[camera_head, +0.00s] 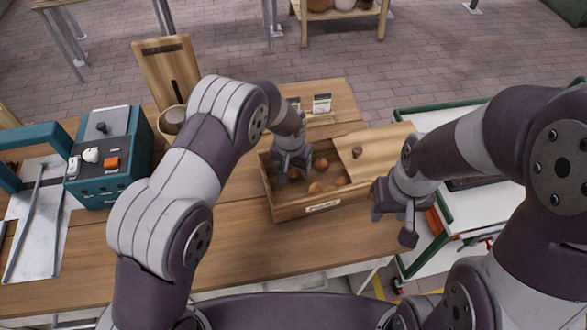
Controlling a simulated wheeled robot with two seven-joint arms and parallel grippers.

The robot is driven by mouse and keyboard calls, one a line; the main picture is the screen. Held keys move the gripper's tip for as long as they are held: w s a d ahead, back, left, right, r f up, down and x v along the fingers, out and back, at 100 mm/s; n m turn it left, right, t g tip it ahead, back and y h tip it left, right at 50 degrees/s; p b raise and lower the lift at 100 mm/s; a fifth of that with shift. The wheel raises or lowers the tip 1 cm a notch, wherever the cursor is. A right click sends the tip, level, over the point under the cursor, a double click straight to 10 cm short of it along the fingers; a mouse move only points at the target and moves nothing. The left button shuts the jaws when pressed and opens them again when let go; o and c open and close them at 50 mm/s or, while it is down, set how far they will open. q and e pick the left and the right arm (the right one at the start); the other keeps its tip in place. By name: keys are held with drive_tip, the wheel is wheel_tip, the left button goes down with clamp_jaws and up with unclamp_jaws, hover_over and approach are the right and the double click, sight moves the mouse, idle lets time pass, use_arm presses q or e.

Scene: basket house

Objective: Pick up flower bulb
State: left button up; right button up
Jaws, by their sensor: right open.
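Several round orange-brown flower bulbs (315,187) lie in a wooden box (292,211) on the table. A wooden lid (381,148) with a dark knob covers the box's right part. My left gripper (292,172) points down into the open left part of the box, among the bulbs. Its fingertips are small and partly hidden, so I cannot tell whether it is open or shut, or whether it touches a bulb. My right gripper (393,222) is open and empty, off the box's right front corner at the table's edge.
A teal machine (108,155) with switches stands on the left of the wooden table (240,246). An upright wooden board (167,69) and a round pot (172,121) are behind it. Small cards (322,103) stand behind the box. A white-topped cart (437,262) is at the right. The table front is clear.

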use_arm(q)
drive_tip(key=c, duration=0.9)
drive_tip(key=shift+s+r, duration=0.1)
drive_tip(key=shift+c, duration=0.2)
drive_tip(key=shift+r+b, duration=0.3)
drive_tip(key=shift+r, duration=0.1)
wheel_tip(320, 180, up, 3)
drive_tip(key=shift+f+b, duration=0.1)
drive_tip(key=shift+b, duration=0.5)
drive_tip(key=s+d+r+b, duration=0.2)
drive_tip(key=s+d+r, duration=0.5)
drive_tip(key=s+d, duration=0.1)
drive_tip(key=shift+d+r+b, duration=0.2)
drive_tip(key=shift+d+b, duration=0.05)
drive_tip(key=shift+b, duration=0.15)
drive_tip(key=shift+w, duration=0.1)
